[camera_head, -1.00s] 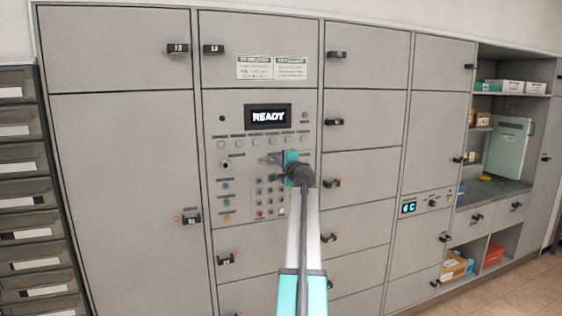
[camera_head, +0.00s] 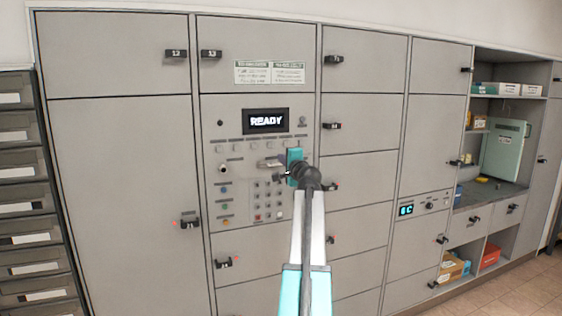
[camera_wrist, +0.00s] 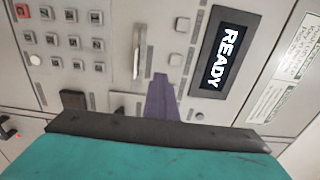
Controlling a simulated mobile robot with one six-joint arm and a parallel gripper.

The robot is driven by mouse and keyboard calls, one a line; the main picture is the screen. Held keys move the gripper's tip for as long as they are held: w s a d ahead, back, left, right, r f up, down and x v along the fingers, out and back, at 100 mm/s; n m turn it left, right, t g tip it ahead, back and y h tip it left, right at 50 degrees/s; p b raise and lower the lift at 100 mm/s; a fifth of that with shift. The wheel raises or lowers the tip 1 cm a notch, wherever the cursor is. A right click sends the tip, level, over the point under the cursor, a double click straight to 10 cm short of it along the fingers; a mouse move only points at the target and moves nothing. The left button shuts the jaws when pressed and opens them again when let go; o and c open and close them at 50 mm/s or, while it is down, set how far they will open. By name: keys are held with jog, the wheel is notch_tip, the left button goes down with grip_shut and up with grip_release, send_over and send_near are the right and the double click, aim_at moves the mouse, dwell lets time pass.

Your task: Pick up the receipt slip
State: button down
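A thin pale strip (camera_wrist: 137,52), which looks like the receipt slip at its slot, stands out from the grey panel in the wrist view, between the keypad and the READY display. In the head view a small pale piece (camera_head: 268,163) shows at the same spot, just left of my gripper's teal body. My gripper (camera_wrist: 161,78) shows in the wrist view as one purple tapered finger, just right of and below the strip and apart from it in the picture. The other finger is not distinguishable, so its opening is unclear. Nothing is visibly held.
The READY display (camera_head: 266,121) sits above a button row, with a keypad (camera_head: 267,200) below the slot. Locker doors with protruding dark handles (camera_head: 333,126) surround the panel. An open shelf unit (camera_head: 508,103) with boxes stands at the right, and drawers (camera_head: 28,200) at the left.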

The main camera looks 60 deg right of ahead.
jog(key=s+a+r+p, duration=0.1)
jog(key=s+a+r, duration=0.1)
jog(key=s+a, duration=0.3)
jog(key=shift+s+r+p, duration=0.3)
jog(key=shift+s+p, duration=0.05)
jog(key=shift+s, duration=0.3)
